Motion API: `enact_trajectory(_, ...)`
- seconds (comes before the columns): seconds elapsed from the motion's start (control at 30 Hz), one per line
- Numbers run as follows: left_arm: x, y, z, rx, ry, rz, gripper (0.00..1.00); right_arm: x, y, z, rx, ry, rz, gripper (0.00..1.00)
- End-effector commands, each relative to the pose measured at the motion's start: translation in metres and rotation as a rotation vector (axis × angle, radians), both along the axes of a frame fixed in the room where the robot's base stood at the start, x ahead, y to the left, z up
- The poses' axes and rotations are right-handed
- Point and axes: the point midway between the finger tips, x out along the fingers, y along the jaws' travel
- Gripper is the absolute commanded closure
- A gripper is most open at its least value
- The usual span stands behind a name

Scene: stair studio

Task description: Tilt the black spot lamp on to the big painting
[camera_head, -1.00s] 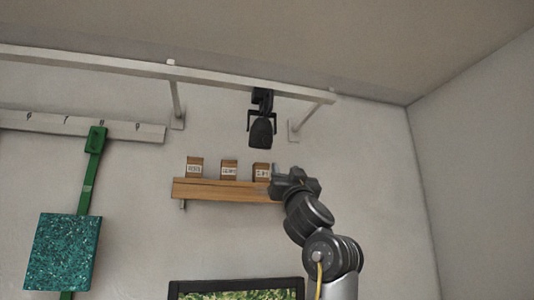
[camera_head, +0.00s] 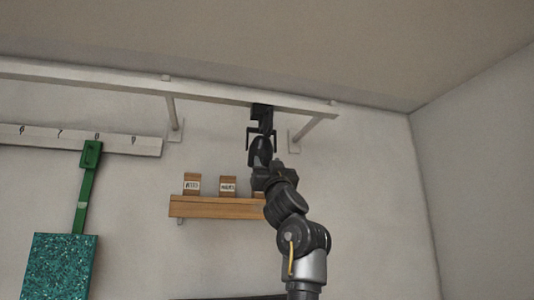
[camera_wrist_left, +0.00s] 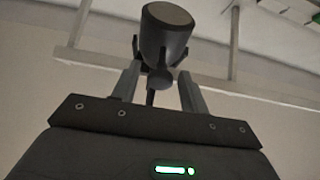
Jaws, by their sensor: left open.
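The black spot lamp (camera_head: 260,150) hangs from the white rail near its right end, its head inside a black yoke. In the left wrist view the lamp head (camera_wrist_left: 165,36) is a dark cylinder just beyond my fingertips, with a thin stem below it. My left gripper (camera_head: 264,168) is right below the lamp head. In the left wrist view its fingers (camera_wrist_left: 160,74) are apart, one on each side of the stem; contact is not clear. Only the dark top edge of a framed picture (camera_head: 235,298) shows at the bottom of the head view. My right gripper is out of view.
The white rail (camera_head: 120,83) runs under the ceiling on brackets. A wooden shelf (camera_head: 205,208) with small labelled boxes is left of my arm, one box partly hidden. A green strap with a teal speckled panel (camera_head: 58,268) hangs at left. The right wall is bare.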

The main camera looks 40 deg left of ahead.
Motion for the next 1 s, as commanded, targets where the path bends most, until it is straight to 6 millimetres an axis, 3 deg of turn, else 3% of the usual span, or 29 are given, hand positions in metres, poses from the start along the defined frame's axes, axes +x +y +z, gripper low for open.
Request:
enact_trajectory(0.4, 0.004, 0.006, 0.006, 0.001, -0.001, 0.0, 0.56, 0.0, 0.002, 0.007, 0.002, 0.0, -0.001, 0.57)
enact_trajectory(0.73, 0.004, 0.006, 0.006, 0.001, -0.001, 0.0, 0.98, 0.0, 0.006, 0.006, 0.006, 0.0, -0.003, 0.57)
enact_trajectory(1.0, -0.006, 0.006, 0.004, 0.0, -0.003, 0.003, 1.0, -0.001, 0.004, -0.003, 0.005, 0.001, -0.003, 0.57)
